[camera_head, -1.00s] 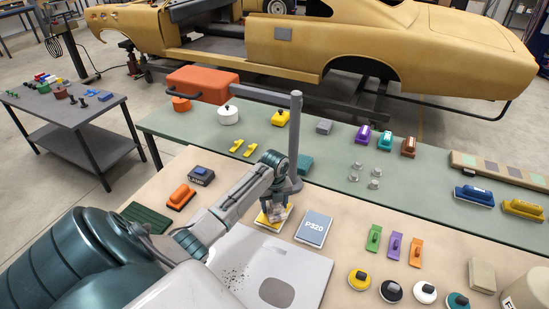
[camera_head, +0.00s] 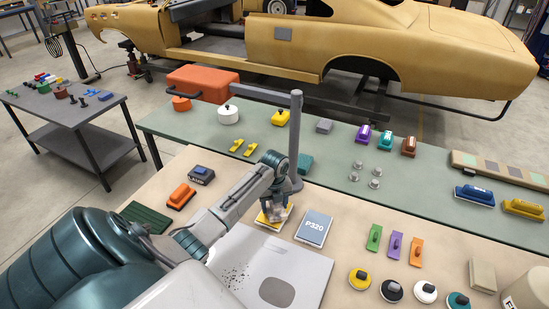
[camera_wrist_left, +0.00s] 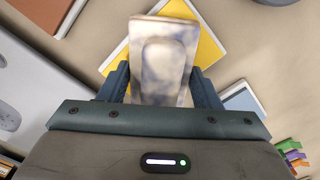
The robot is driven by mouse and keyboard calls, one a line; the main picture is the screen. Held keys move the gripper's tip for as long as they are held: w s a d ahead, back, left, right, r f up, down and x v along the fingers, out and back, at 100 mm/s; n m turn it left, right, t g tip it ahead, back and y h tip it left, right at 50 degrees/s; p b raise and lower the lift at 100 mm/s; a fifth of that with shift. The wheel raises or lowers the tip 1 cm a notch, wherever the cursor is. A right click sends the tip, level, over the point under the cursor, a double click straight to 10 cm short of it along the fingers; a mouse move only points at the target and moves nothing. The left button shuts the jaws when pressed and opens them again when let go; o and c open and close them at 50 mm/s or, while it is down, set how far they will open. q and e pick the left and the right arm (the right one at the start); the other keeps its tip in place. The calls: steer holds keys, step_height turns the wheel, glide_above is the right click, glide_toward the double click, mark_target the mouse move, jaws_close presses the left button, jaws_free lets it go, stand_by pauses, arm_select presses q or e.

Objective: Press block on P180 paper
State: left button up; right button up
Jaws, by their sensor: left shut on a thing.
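My left gripper (camera_head: 272,209) is over the yellow paper (camera_head: 262,222), which lies on the beige bench. In the left wrist view the gripper (camera_wrist_left: 163,88) is shut on a block (camera_wrist_left: 163,55) with a mottled pale, worn face. The block covers the middle of the yellow paper (camera_wrist_left: 207,52), whose corners stick out around it. I cannot tell whether the block touches the paper. Any label on the yellow paper is hidden. The blue-grey paper (camera_head: 313,228) marked P320 lies just to the right. My right gripper is not in view.
A grey panel (camera_head: 268,255) with a dark oval patch lies in front of the papers. Green, purple and orange hand blocks (camera_head: 395,245) and several round pads (camera_head: 392,290) are to the right. A grey post (camera_head: 296,140) stands behind the gripper. An orange sander (camera_head: 181,197) is to the left.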

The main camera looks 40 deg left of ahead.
arm_select(q)
steer(key=shift+f, duration=0.35)
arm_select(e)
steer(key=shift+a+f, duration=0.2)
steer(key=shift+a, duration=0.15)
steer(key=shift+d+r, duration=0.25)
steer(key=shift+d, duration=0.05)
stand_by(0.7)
arm_select(q)
steer(key=shift+s+f, duration=0.1)
